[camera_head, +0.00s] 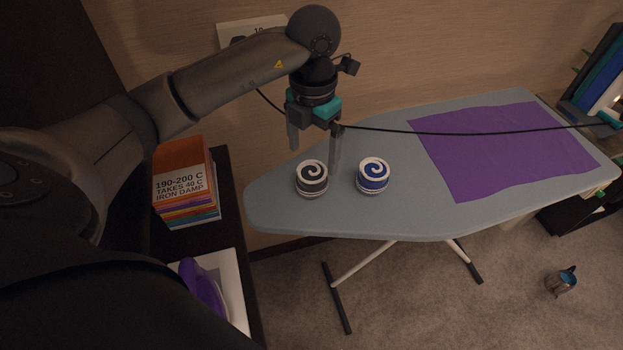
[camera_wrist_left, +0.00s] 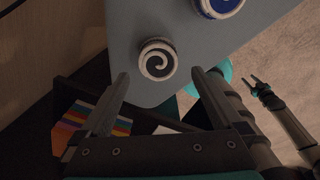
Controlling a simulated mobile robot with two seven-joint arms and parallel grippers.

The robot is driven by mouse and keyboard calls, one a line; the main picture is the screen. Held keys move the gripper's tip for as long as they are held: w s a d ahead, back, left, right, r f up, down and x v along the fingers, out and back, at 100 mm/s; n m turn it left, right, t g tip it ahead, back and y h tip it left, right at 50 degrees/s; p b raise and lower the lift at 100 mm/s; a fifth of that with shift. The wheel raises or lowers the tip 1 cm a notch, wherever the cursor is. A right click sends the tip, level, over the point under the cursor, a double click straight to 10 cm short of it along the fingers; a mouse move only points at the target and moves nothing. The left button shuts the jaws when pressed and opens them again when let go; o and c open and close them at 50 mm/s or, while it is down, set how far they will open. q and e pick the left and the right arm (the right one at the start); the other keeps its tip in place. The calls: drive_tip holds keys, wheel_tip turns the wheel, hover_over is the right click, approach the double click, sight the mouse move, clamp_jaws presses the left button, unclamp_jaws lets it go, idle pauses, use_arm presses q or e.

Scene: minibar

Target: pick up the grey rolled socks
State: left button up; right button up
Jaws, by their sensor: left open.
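The grey rolled socks (camera_head: 311,178), a dark grey roll with a white spiral on top, stand on the left part of the ironing board (camera_head: 420,215). My left gripper (camera_head: 314,157) is open and empty, pointing down just above and behind the grey roll. In the left wrist view the grey roll (camera_wrist_left: 157,60) lies just beyond the gap between the open fingertips (camera_wrist_left: 160,75). No contact shows. My right gripper (camera_wrist_left: 251,84) is small in the left wrist view, apart from the socks, with its fingers spread.
Blue rolled socks (camera_head: 373,175) stand close to the right of the grey ones. A purple cloth (camera_head: 500,145) covers the board's right part. A black cord (camera_head: 450,132) crosses behind the socks.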

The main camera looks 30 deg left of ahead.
sight(312, 170)
use_arm(q)
drive_tip(key=shift+a+f+b, duration=0.15)
drive_tip(key=shift+f+b, duration=0.2)
drive_tip(key=shift+f, duration=3.25)
drive_tip(key=shift+c, duration=0.2)
drive_tip(key=shift+r, duration=0.1)
drive_tip(key=c, duration=1.3)
drive_tip(key=shift+r, duration=0.1)
